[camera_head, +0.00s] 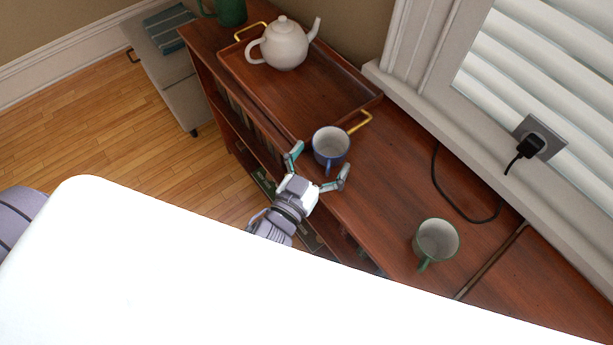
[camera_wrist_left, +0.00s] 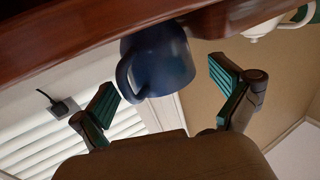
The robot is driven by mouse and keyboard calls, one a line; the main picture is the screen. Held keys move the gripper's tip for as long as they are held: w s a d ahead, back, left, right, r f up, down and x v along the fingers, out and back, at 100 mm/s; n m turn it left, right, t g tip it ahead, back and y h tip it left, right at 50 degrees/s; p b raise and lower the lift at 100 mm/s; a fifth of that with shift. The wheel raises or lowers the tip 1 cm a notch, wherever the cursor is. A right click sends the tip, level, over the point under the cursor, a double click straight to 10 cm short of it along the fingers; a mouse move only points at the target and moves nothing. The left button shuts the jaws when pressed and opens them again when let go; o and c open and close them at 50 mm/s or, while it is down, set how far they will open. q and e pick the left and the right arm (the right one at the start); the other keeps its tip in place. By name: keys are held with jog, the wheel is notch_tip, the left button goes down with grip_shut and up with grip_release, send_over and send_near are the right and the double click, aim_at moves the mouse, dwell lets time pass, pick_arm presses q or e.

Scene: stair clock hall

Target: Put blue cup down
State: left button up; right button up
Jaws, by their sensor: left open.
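The blue cup (camera_head: 331,147) stands upright on the wooden shelf top (camera_head: 387,176), just beside the near corner of the wooden tray (camera_head: 262,97). Its handle points toward my left gripper (camera_head: 318,166). That gripper is open, with one teal-padded finger on each side of the cup's near side. The wrist view is turned over, with the wood at the top. There the blue cup (camera_wrist_left: 157,62) shows between and beyond the open fingers (camera_wrist_left: 163,97), with a gap on both sides. My right gripper is not in view.
A white teapot (camera_head: 285,46) stands on the tray, which has brass handles. A green cup (camera_head: 436,240) stands at the right on the shelf top, near a black cord (camera_head: 465,215). A dark green vessel (camera_head: 231,12) is at the far end. Bare wood lies between the two cups.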

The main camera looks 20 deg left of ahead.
pick_arm(q)
jog(key=s+a, duration=0.1)
jog(key=s, duration=0.7)
jog(key=shift+s+a+b, duration=0.25)
jog(key=shift+a+b, duration=0.05)
jog(key=shift+b, duration=0.1)
